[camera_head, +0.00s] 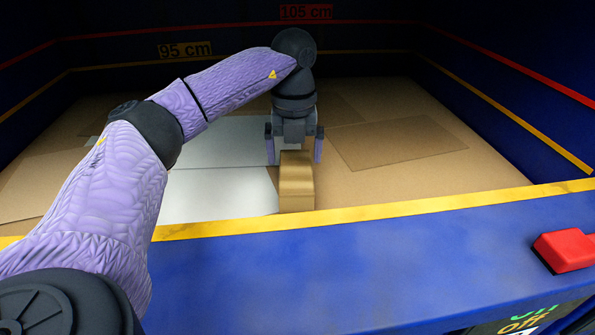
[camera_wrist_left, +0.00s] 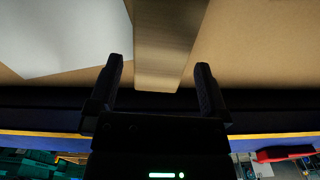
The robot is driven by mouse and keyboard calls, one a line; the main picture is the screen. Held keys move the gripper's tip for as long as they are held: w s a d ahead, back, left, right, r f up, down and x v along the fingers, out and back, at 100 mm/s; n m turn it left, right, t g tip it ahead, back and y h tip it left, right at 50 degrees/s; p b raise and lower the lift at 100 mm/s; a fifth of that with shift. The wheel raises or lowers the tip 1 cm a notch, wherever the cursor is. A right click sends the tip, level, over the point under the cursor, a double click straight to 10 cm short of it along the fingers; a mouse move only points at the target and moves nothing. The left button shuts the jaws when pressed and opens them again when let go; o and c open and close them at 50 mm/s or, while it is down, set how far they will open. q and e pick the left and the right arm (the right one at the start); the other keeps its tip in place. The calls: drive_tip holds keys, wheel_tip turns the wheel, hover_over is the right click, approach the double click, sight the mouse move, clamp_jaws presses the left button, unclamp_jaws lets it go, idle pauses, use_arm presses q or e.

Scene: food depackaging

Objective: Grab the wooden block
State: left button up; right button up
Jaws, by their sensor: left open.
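The wooden block (camera_head: 296,186) is a tan box on the cardboard floor of the blue bin, close to its front wall. It also shows in the left wrist view (camera_wrist_left: 165,45), running from the top edge down toward the space between the fingers. My left gripper (camera_head: 295,152) is open, at the block's far end in the head view, with one finger on either side. In the left wrist view its two fingertips (camera_wrist_left: 158,68) flank the block's lower end with gaps on both sides. I cannot tell whether it touches the block. My right gripper is not in view.
The bin's front rim (camera_head: 400,207) has a yellow stripe and lies close to the block. White sheets (camera_head: 218,193) lie left of the block, and a flat cardboard piece (camera_head: 395,143) lies to the right. A red button (camera_head: 565,250) sits on the front right.

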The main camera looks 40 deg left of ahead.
sight(296, 169)
use_arm(q)
drive_tip(key=f+b, duration=0.1)
drive_tip(key=f, duration=0.2)
drive_tip(key=f+b, duration=0.2)
drive_tip(key=f, duration=0.1)
drive_tip(key=shift+d+f, duration=0.2)
drive_tip(key=shift+f, duration=0.1)
drive_tip(key=shift+r, duration=0.15)
drive_tip(key=shift+c, duration=0.9)
drive_tip(key=c, duration=0.7)
drive_tip(key=shift+c, duration=1.2)
